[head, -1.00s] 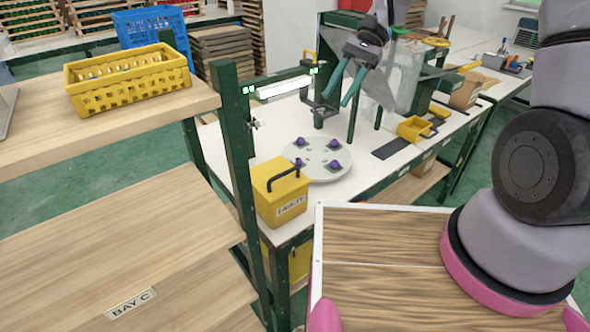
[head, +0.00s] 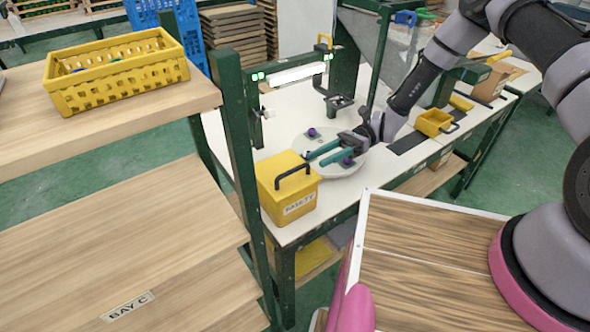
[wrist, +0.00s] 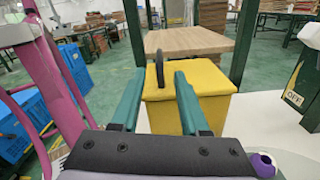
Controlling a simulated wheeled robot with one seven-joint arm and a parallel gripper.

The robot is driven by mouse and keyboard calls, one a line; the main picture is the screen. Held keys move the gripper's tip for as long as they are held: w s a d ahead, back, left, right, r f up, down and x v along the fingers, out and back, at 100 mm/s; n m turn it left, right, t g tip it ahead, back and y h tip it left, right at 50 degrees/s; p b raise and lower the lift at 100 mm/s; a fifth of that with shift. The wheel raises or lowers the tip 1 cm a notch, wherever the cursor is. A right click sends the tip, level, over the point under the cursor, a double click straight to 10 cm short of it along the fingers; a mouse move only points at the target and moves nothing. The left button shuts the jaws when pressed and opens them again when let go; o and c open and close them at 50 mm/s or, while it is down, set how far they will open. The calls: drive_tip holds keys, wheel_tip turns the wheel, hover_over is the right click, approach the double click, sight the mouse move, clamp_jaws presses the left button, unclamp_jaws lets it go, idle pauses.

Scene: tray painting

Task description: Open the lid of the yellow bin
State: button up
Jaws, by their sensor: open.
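The yellow bin (head: 288,204) stands on the near left corner of the white table, with a label on its front. Its yellow lid (head: 280,170) is closed and has a black arched handle (head: 293,174) on top. My gripper (head: 314,158) is open, its two teal fingers pointing left toward the bin from over the round white plate. In the wrist view the handle (wrist: 159,68) stands upright beyond and between the open fingers (wrist: 155,77), and the bin (wrist: 205,82) lies ahead. The fingers look apart from the handle, with nothing between them.
The round white plate (head: 345,168) with purple-knobbed pieces lies under my gripper. A green post (head: 238,150) and lit frame (head: 297,74) stand close behind and left of the bin. A wooden shelf (head: 120,215) is at left. A small open yellow bin (head: 434,122) sits farther right.

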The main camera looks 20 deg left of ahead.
sight(282, 177)
drive_tip(key=x, duration=1)
drive_tip(key=shift+s, duration=0.1)
clamp_jaws()
drive_tip(key=shift+d, duration=0.1)
idle(1.0)
